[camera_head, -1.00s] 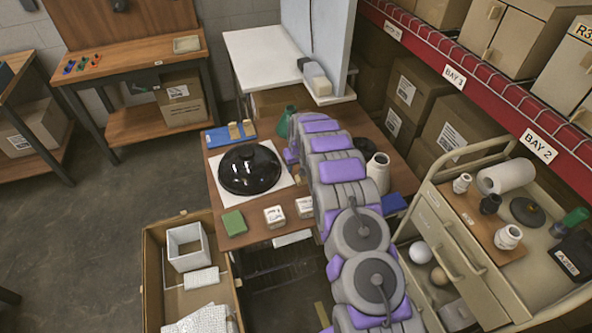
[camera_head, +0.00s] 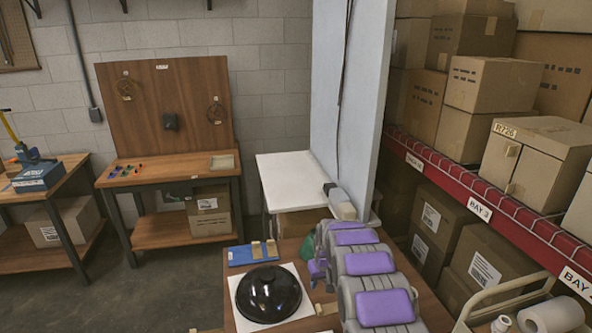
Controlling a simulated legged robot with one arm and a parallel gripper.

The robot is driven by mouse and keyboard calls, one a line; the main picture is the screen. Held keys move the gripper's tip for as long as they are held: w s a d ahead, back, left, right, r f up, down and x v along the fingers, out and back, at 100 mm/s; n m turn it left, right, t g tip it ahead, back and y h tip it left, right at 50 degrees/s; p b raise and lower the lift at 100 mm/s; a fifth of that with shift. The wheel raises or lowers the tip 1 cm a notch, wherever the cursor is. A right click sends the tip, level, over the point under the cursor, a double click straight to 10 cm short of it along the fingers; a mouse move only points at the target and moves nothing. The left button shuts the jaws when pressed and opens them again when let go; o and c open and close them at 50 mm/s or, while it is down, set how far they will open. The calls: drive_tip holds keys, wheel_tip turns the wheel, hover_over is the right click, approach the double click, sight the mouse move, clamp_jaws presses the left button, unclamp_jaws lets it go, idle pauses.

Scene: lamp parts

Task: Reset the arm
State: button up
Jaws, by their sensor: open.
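My arm, grey with purple pads, reaches forward over the wooden table (camera_head: 308,243) in the middle of the head view. My gripper (camera_head: 316,268) shows only in small part, at the left of the arm's far end, and its fingertips are mostly hidden behind the links. A glossy black dome (camera_head: 268,293) sits on a white square sheet (camera_head: 316,322), left of my arm and apart from it. A green object (camera_head: 308,247) stands just behind the gripper, partly covered by the arm. I see nothing held.
A blue tray (camera_head: 240,256) lies behind the dome. A white side table (camera_head: 295,178) and a tall pale panel (camera_head: 345,90) stand beyond. Red shelving (camera_head: 440,165) with cardboard boxes runs along the right. Open floor (camera_head: 170,290) lies to the left.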

drive_tip(key=s+d+r+m+g, duration=0.1)
drive_tip(key=s+r, duration=0.8)
drive_tip(key=s, duration=0.3)
drive_tip(key=s+d+r+g, duration=0.1)
drive_tip(key=s+r, duration=0.9)
drive_tip(key=s, duration=0.1)
drive_tip(key=s+d+r+g, duration=0.1)
drive_tip(key=s, duration=1.5)
drive_tip(key=s+r+m+g, duration=0.1)
drive_tip(key=s+r, duration=0.1)
drive_tip(key=s, duration=1.4)
drive_tip(key=shift+s+d+m+h, duration=0.3)
drive_tip(key=shift+s+d, duration=0.05)
drive_tip(key=shift+d, duration=0.05)
drive_tip(key=shift+d, duration=0.1)
